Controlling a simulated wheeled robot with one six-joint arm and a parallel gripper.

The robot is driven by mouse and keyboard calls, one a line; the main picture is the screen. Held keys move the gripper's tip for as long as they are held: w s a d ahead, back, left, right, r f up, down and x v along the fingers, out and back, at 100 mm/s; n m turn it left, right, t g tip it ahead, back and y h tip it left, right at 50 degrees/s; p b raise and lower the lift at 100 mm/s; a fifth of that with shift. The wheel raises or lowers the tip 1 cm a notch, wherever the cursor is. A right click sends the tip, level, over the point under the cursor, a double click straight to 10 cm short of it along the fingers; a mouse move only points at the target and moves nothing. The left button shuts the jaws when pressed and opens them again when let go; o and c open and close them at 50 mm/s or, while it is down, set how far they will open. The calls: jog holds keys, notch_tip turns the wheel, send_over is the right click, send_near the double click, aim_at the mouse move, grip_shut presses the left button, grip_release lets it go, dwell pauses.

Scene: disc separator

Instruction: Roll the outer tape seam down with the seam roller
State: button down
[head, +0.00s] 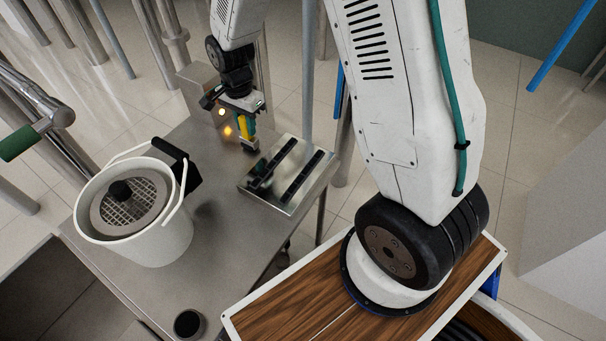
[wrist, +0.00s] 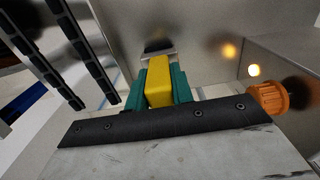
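My gripper (head: 243,122) has its teal fingers shut on a yellow handle, which I take to be the seam roller (head: 243,131). In the wrist view the seam roller (wrist: 158,85) sits between the two teal fingers (wrist: 158,90), with a metal piece and a dark end beyond the handle. It hangs above the steel table, beside the left end of a metal tray (head: 311,183) carrying two black strips (head: 303,175). I cannot tell whether its dark end touches anything. I cannot make out a tape seam in either view.
A white bucket (head: 158,238) stands on the steel table (head: 222,220), holding a round mesh disc (head: 131,205) with a black knob. A black clamp-like piece (head: 180,163) is at its rim. A dark round cup (head: 188,323) is at the front. The table between bucket and tray is clear.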

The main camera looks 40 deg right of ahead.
jog(key=shift+r, duration=3.05)
